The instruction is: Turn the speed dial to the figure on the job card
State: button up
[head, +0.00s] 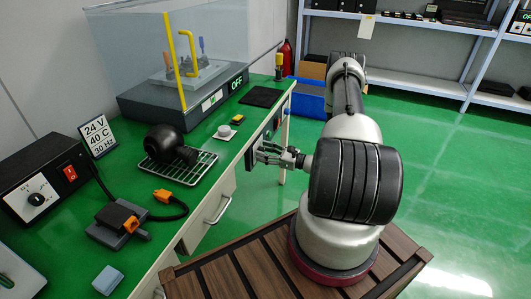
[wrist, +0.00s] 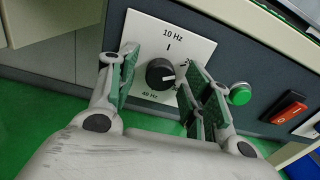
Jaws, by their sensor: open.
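The job card (head: 97,135) stands on the bench in the head view and reads 24 V, 40 C, 30 Hz. The speed dial (wrist: 159,74) is a round black knob on a white plate (wrist: 150,32) in the wrist view. Its white pointer mark faces right, slightly downward. The plate reads 10 Hz at the top; other Hz labels at the bottom and right are small or partly hidden by a finger. My gripper (wrist: 160,80) is open, its green-padded fingers either side of the dial, with gaps visible. In the head view my gripper (head: 282,155) is at the bench's front panel.
A green button (wrist: 240,93) and a red-orange rocker switch (wrist: 289,108) sit right of the dial. On the bench are a black power unit with another knob (head: 37,199), a wire rack (head: 181,168) and a clear-covered machine reading OFF (head: 237,83). Floor at right is clear.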

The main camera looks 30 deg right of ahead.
jog(key=c, duration=1.1)
jog(key=shift+o, duration=0.2)
jog(key=m, duration=1.1)
jog(key=shift+m+g, duration=0.3)
jog(key=o, duration=1.1)
jog(key=shift+c, duration=0.2)
